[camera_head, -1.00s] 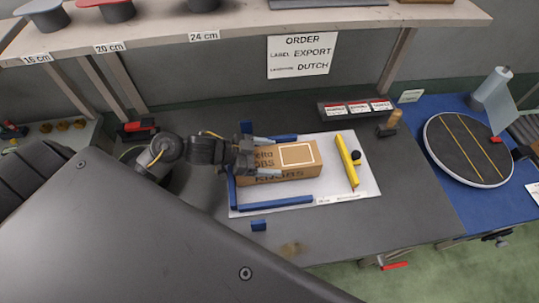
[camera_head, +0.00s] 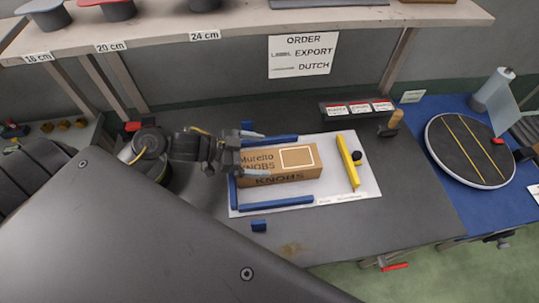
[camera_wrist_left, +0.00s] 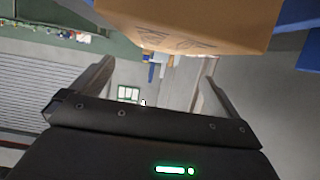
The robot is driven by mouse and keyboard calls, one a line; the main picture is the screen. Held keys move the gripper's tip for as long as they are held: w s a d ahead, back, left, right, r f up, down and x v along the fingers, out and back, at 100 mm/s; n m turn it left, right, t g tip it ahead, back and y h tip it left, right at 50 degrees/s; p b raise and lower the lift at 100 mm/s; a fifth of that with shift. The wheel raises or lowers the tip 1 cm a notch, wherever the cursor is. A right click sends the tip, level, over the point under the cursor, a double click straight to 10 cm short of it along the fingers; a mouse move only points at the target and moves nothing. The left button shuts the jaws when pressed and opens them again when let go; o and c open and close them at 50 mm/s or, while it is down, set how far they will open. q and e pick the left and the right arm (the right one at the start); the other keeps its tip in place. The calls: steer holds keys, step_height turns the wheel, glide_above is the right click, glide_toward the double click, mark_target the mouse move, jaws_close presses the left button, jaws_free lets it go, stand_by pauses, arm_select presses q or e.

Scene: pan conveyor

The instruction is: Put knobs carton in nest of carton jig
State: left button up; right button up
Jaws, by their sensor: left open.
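The knobs carton (camera_head: 290,172) is a brown box printed "Muretto KNOBS" with a pale label frame on top. In the head view it lies on the white board of the carton jig (camera_head: 345,195), between the blue rails (camera_head: 276,202) and left of the yellow bar (camera_head: 347,161). My left gripper (camera_head: 248,155) is open at the carton's left end. In the left wrist view the carton (camera_wrist_left: 200,20) is at the top, beyond the spread fingers (camera_wrist_left: 155,75), with nothing between them. The carton's far lower edges are hidden. My right gripper is not in view.
A small blue block (camera_head: 259,225) lies in front of the jig. A rack with red-and-white labels (camera_head: 357,107) and a wooden-handled stamp (camera_head: 391,124) stand behind right. A round turntable (camera_head: 470,150) is on the blue mat at right. A shelf (camera_head: 240,32) runs above the back.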

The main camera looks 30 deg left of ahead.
arm_select(q)
steer(key=v, duration=0.8)
steer(key=shift+b, duration=0.4)
steer(key=shift+s, duration=0.1)
